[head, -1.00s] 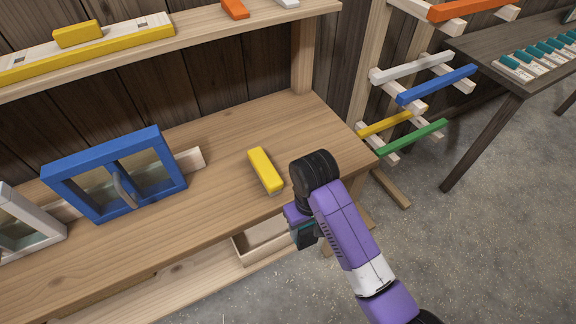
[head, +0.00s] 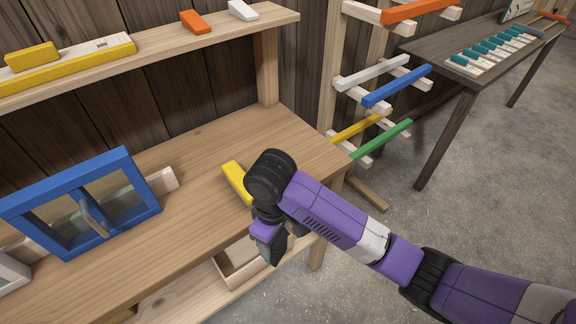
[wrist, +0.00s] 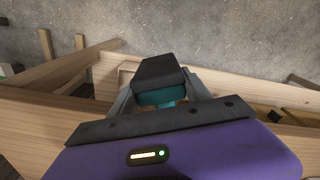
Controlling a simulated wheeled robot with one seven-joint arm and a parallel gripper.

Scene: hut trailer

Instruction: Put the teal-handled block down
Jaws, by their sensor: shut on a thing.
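The teal-handled block (wrist: 160,72) has a dark grey body and a teal handle. In the wrist view it sits between the fingers of my gripper (wrist: 163,100), which is shut on the teal part. In the head view my gripper (head: 268,246) points down in front of the workbench's front edge, above the floor side and the lower shelf. The dark block (head: 280,249) shows only partly there, behind my purple wrist. The block is held in the air.
The wooden workbench (head: 215,150) has free room in its middle. A yellow block (head: 235,181) lies near my wrist, partly hidden. A blue-framed window (head: 85,203) stands at left. An open wooden box (head: 240,264) is on the lower shelf. A rack with coloured bars (head: 400,88) stands at right.

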